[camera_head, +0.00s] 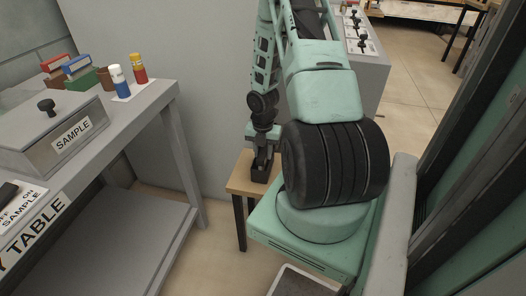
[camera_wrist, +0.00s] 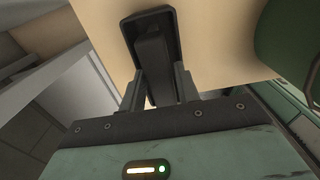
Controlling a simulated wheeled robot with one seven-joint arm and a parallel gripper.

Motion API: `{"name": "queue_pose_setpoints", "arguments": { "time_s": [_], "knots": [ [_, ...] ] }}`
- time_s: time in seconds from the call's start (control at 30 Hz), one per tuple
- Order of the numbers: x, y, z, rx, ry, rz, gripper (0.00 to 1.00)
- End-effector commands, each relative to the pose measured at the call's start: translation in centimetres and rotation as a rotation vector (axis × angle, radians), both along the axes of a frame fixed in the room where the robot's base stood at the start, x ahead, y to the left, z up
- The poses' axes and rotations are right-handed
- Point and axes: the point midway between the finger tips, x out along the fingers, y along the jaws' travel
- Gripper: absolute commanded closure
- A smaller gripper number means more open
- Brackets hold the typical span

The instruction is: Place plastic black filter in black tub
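The black tub (camera_head: 260,174) stands on a small wooden table and also shows in the wrist view (camera_wrist: 173,20), where its rim is rounded. A dark block, which looks like the black filter (camera_wrist: 153,48), reaches from inside the tub's outline up between the fingers of my gripper (camera_wrist: 158,70). The fingers lie close along both sides of it and appear shut on it. In the head view my gripper (camera_head: 263,153) points down right above the tub. Whether the filter touches the tub floor is hidden.
A grey table at left carries a sample box (camera_head: 52,135), books (camera_head: 78,72) and two small bottles (camera_head: 121,80). A grey wall (camera_head: 205,60) stands behind. A counter with black-handled items (camera_head: 362,42) is at upper right.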

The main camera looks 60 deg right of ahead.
Motion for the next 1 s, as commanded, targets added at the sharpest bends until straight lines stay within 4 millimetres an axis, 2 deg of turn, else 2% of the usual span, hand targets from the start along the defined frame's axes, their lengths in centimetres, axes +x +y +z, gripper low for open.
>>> {"name": "queue_pose_setpoints", "arguments": {
  "time_s": [0.3,0.43,0.57,0.8,1.0],
  "knots": [
    [0.0,0.0,0.1,0.000,0.000,0.000,0.53],
    [0.0,0.0,0.9,-0.001,-0.001,-0.001,0.53],
    [0.0,-0.1,3.1,-0.001,-0.002,-0.002,0.53],
    [0.0,-0.1,8.4,-0.002,-0.003,-0.002,0.53],
    [0.0,0.0,11.3,0.000,0.000,-0.001,0.53]
  ]
}}
